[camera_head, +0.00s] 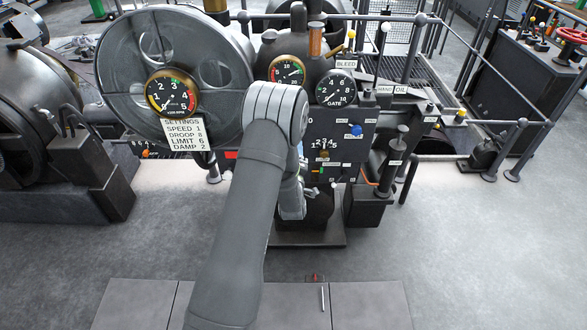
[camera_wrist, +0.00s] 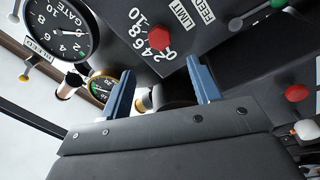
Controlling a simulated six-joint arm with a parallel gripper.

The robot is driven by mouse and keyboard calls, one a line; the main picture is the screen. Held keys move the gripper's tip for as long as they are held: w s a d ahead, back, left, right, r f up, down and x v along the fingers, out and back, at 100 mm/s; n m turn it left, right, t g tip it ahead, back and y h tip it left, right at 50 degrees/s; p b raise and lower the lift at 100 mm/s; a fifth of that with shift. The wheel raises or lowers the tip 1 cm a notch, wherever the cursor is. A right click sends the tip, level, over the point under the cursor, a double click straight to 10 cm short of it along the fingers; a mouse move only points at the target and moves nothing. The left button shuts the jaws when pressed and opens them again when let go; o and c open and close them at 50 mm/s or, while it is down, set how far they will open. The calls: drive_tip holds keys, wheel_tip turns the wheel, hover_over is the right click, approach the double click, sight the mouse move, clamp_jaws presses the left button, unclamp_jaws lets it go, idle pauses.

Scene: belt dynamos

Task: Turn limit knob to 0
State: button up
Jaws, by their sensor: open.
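The limit knob (camera_wrist: 159,38) is red and many-sided, on a dark panel in the wrist view. A white number scale from 0 to 10 curves around its left side, and a LIMIT label (camera_wrist: 181,14) is beside it. Its pointer is too small to read. My gripper (camera_wrist: 161,68) is open, its two blue fingers spread below the knob in the picture. Nothing is between the fingertips, and they look apart from the knob. In the head view my arm covers the left part of the panel, and I cannot make out the limit knob there.
A GATE gauge (camera_wrist: 60,28) and a smaller gauge (camera_wrist: 102,86) are left of the fingers. Another red knob (camera_wrist: 296,92) is at right. The head view shows a blue knob (camera_head: 356,130) and a settings card (camera_head: 186,135) reading LIMIT 6. Pipes and railings surround the panel.

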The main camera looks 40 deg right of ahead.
drive_tip(key=v, duration=0.6)
drive_tip(key=shift+s+a, duration=0.25)
drive_tip(key=x, duration=1.7)
drive_tip(key=shift+d, duration=0.15)
drive_tip(key=shift+w, duration=0.1)
drive_tip(key=shift+r+m+g, duration=0.1)
drive_tip(key=shift+m+g, duration=0.3)
drive_tip(key=shift+m, duration=3.65)
drive_tip(key=shift+r+m+g, duration=0.1)
drive_tip(key=shift+m+g, duration=0.3)
drive_tip(key=shift+m, duration=3.65)
